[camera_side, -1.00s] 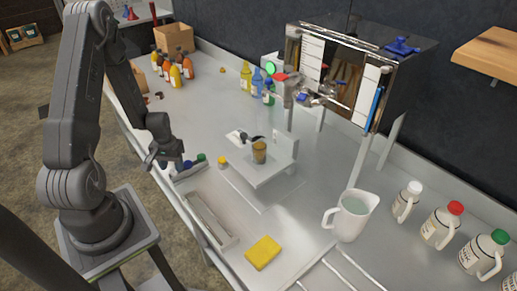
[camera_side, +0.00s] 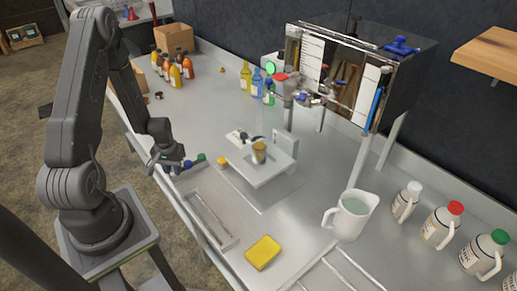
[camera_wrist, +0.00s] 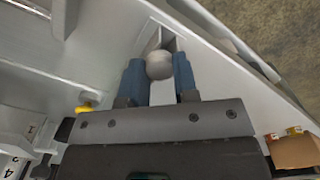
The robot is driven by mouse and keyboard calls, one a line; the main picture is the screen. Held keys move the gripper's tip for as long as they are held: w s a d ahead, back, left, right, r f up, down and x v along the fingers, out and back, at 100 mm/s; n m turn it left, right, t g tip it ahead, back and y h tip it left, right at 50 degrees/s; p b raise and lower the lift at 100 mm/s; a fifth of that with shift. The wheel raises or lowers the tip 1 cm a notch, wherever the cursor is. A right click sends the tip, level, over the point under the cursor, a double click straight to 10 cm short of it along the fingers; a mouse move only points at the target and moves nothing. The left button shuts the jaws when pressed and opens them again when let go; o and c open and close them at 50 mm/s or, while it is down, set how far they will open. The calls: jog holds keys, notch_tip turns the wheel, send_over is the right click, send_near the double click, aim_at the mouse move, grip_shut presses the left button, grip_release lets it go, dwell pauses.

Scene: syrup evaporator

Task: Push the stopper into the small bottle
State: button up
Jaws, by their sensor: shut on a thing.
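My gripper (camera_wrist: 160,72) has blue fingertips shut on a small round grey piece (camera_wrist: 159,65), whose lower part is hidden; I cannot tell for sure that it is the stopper. In the side view my gripper (camera_side: 184,165) is low at the left edge of the worktop, beside a green cap (camera_side: 202,157). A small amber container (camera_side: 259,153), perhaps the small bottle, stands upright on a white platform (camera_side: 268,178) to the right, apart from my gripper. I cannot make out its mouth.
A yellow cap (camera_side: 222,160) lies between my gripper and the platform. A long shallow trough (camera_side: 209,219) and a yellow sponge (camera_side: 263,252) are in front. The evaporator (camera_side: 340,75) is behind. Several bottles stand at the back left.

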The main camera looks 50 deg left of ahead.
dwell(0.3)
jog(key=shift+r, duration=2.5)
jog(key=w+d+r+m, duration=0.2)
jog(key=w+r, duration=0.2)
jog(key=w, duration=0.3)
notch_tip(320, 180, up, 16)
jog(key=m, duration=0.4)
send_over(259, 137)
jog(key=shift+w+a+f, duration=0.15)
jog(key=shift+w+f, duration=0.05)
jog(key=shift+f, duration=1.15)
jog(key=shift+w+a+f, duration=0.15)
jog(key=shift+f, duration=1.2)
jog(key=shift+f, duration=1)
jog(key=shift+c, duration=0.2)
